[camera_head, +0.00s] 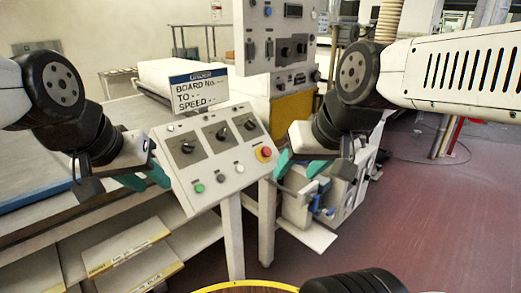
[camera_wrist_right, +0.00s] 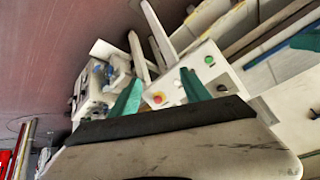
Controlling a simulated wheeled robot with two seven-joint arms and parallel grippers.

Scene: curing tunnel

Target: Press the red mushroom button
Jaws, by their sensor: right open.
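The red mushroom button (camera_head: 264,153) sits on a yellow base at the right edge of the sloping grey control panel (camera_head: 222,187). My right gripper (camera_head: 299,166) is open and empty, just right of the button in the head view and apart from it. In the right wrist view the button (camera_wrist_right: 157,99) shows between the two teal fingers of the right gripper (camera_wrist_right: 160,92), beyond their tips. My left gripper (camera_head: 145,178) is by the panel's left edge; its finger gap is unclear.
The panel also bears a green button (camera_head: 199,188), a white button and several black rotary switches. A sign (camera_head: 199,90) stands behind it. A machine with blue parts (camera_head: 325,195) is behind my right gripper. Shelves with boxes (camera_head: 130,250) lie below left. Red floor is free at right.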

